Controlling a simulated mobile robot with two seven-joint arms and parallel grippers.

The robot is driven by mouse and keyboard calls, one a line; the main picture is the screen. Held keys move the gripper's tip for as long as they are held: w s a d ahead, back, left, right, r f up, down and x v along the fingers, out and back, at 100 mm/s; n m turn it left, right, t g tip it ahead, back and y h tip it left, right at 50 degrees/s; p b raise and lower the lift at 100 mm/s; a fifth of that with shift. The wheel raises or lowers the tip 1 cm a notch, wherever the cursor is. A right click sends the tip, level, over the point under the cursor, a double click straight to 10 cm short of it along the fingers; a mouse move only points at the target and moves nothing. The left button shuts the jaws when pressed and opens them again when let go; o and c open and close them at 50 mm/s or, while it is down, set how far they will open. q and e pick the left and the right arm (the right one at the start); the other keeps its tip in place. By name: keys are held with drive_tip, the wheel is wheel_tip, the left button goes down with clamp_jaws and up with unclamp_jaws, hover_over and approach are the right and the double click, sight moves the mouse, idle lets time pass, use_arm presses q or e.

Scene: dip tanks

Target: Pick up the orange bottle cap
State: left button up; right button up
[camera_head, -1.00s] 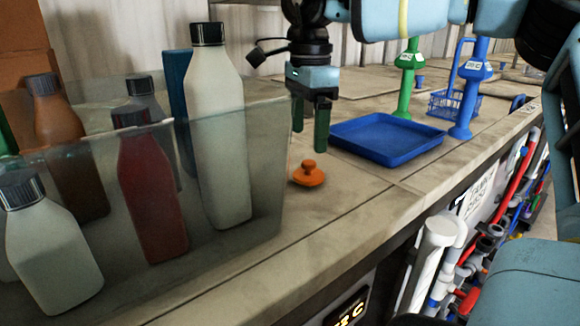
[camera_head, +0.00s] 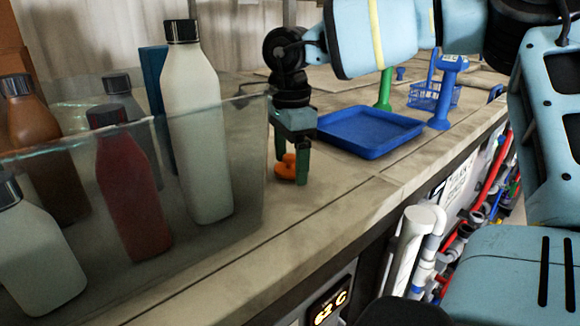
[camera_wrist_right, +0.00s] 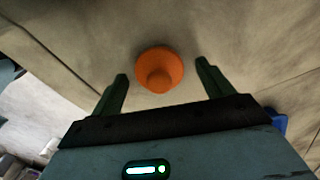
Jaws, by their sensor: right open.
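The orange bottle cap (camera_head: 286,167) lies on the worktop with its knob up, just right of the clear tank. My right gripper (camera_head: 291,172) is open and points down at it. In the head view one finger partly covers the cap. In the right wrist view the whole cap (camera_wrist_right: 160,70) shows between and slightly beyond the two open fingertips of my right gripper (camera_wrist_right: 162,72), with a gap on each side. My left gripper is not in view.
A clear tank (camera_head: 245,150) holding several capped bottles stands close to the left of the gripper. A blue tray (camera_head: 370,134) lies to the right. Green and blue stands and a blue basket (camera_head: 435,96) are behind it. The worktop's front edge is free.

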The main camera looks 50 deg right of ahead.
sight(290, 156)
drive_tip(key=shift+f, duration=0.15)
drive_tip(key=c, duration=1.1)
wheel_tip(290, 156, up, 10)
drive_tip(key=shift+r, duration=0.15)
